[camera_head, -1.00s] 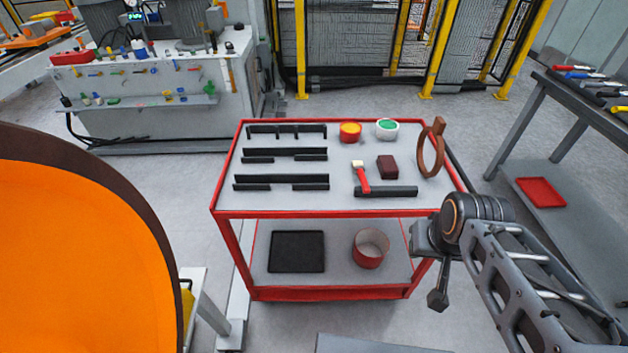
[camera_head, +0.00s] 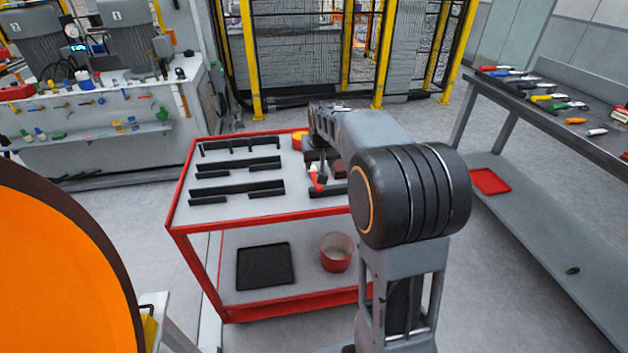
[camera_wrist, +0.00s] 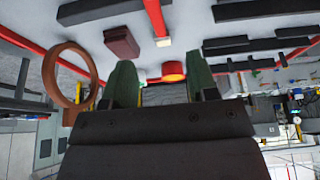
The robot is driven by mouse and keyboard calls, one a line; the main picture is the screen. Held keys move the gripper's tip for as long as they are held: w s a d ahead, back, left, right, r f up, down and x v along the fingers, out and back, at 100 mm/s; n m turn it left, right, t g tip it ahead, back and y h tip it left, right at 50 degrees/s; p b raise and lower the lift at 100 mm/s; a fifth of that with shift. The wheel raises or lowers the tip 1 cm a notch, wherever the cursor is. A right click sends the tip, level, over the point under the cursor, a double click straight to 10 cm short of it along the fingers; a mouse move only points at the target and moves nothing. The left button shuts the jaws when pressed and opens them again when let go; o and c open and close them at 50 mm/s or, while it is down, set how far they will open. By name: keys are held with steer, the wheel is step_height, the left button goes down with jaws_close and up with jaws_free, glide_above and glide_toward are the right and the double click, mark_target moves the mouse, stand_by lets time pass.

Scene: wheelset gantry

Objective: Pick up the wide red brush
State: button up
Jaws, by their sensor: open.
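The red brush (camera_head: 318,184) lies on the top of the red-framed cart, partly hidden behind my arm in the head view. In the wrist view its red handle (camera_wrist: 154,14) runs to the top edge, with pale bristles (camera_wrist: 163,42) at its lower end. My gripper (camera_wrist: 162,80) is open, with two green fingers spread apart and nothing held between them. The brush appears past the fingertips, roughly in line with the gap. In the head view my gripper is over the cart's right half, but its fingers are largely hidden by my arm.
Black racks (camera_head: 237,165) stand left of the brush on the cart. A dark red block (camera_wrist: 121,42), a brown ring (camera_wrist: 72,72) and a red-and-yellow pot (camera_wrist: 173,71) are close by. The lower shelf holds a black tray (camera_head: 264,266) and a red bucket (camera_head: 336,253). A tool bench (camera_head: 560,105) stands right.

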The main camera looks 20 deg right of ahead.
steer(key=x, duration=0.5)
steer(key=w+d+x, duration=0.1)
steer(key=x, duration=0.2)
steer(key=shift+w, duration=0.15)
steer(key=shift+p+x, duration=0.4)
steer(key=shift+x, duration=2.9)
steer(key=shift+w+r, duration=0.1)
jaws_close()
